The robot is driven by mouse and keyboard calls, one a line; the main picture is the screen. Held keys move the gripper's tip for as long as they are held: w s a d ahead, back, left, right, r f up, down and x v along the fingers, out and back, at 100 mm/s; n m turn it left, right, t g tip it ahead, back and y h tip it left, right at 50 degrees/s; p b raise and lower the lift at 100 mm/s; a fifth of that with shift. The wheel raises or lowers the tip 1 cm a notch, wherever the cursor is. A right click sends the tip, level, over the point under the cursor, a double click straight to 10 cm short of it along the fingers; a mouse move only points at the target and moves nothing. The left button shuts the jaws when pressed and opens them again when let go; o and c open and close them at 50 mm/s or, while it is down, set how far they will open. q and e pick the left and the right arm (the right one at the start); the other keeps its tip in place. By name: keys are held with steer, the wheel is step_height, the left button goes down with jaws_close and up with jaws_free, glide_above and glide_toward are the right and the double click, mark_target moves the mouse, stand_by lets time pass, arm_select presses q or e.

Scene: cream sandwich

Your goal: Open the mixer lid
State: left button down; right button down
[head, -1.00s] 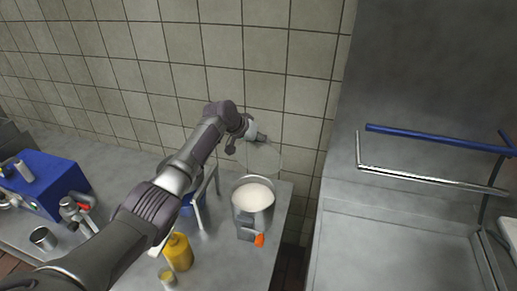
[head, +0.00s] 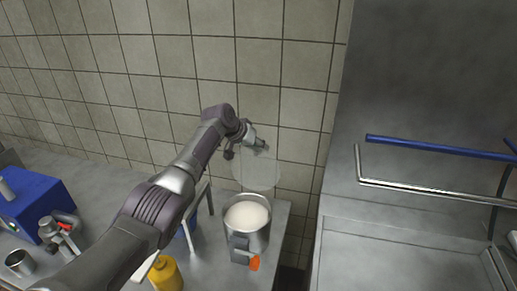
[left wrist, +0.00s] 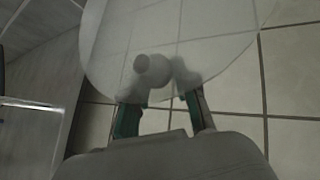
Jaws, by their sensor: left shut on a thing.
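The mixer (head: 240,242) is a steel pot with an orange knob on its front. It stands open-topped near the right end of the counter, and white contents show inside. Its lid (head: 257,173) is a clear round disc, tilted up steeply above and behind the pot. My left gripper (head: 257,147) is at the lid's upper part. In the left wrist view the fingers of my left gripper (left wrist: 158,92) are shut on the round knob of the lid (left wrist: 205,30). Whether the lid touches the pot's rim is unclear. My right gripper is out of view.
A yellow bottle (head: 166,275) stands on the counter left of the mixer. A blue machine (head: 30,205) and a steel cup (head: 19,262) are further left. A tiled wall (head: 180,60) is close behind the lid. A steel unit with a blue rail (head: 430,147) is on the right.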

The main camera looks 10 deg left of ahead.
arm_select(q)
steer(key=shift+s+f, duration=0.3)
steer(key=shift+f, duration=0.55)
steer(key=c, duration=0.9)
jaws_free()
steer(key=shift+f, duration=0.1)
steer(key=shift+c, duration=0.2)
steer(key=shift+o, duration=0.3)
steer(key=shift+w+a, duration=0.1)
steer(key=shift+w, duration=0.05)
steer(key=shift+a+r, duration=0.1)
steer(key=shift+r, duration=0.5)
steer(key=v, duration=1.1)
steer(key=shift+a, duration=0.1)
